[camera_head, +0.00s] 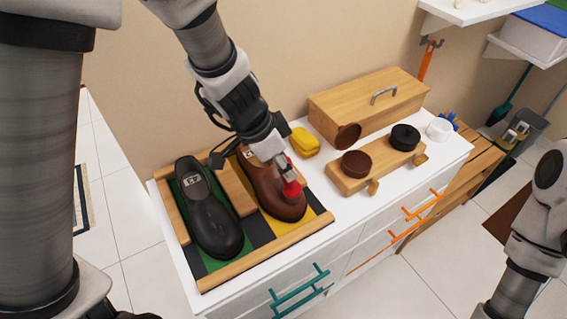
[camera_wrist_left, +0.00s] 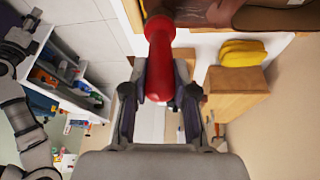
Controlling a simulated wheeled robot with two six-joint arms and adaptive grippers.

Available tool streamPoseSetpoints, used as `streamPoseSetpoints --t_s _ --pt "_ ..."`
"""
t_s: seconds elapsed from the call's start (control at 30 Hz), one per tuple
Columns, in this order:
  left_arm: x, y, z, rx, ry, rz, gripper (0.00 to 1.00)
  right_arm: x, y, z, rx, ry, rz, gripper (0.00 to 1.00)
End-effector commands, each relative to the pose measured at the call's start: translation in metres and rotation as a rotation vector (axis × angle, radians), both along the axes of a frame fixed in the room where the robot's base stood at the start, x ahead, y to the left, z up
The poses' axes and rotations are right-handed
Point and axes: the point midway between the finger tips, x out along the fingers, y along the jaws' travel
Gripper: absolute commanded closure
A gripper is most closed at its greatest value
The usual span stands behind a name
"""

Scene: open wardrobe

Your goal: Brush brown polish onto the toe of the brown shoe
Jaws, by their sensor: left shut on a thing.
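A brown shoe (camera_head: 283,203) lies in the yellow bay of a wooden-edged tray, toe toward the front. It also shows at the top of the left wrist view (camera_wrist_left: 285,15). My left gripper (camera_head: 281,163) is above this shoe, shut on a red-handled tool (camera_head: 291,189). In the left wrist view the red handle (camera_wrist_left: 160,65) stands between the fingers (camera_wrist_left: 160,85). Its bristle end is not clear, and I cannot tell whether it touches the toe. A round brown polish tin (camera_head: 356,163) sits on a wooden rack (camera_head: 347,182). My right gripper is out of view.
A black shoe (camera_head: 209,213) lies in the green bay. A yellow sponge (camera_head: 304,143) lies behind the brown shoe. A brown round lid (camera_head: 347,136) leans near a wooden box (camera_head: 370,105). A black tin (camera_head: 405,137) and white tin (camera_head: 438,129) stand right.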

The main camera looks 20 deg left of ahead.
Motion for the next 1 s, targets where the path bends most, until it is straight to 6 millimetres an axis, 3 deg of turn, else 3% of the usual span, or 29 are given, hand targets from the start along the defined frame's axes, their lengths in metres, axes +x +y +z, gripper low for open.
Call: streamPoseSetpoints --t_s 0.53,1.0 --pt "-0.006 -0.009 0.055 0.0 -0.002 0.0 1.0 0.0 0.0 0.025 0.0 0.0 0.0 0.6" --pt "-0.008 -0.011 0.066 0.001 -0.002 0.001 1.0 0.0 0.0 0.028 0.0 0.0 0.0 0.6"
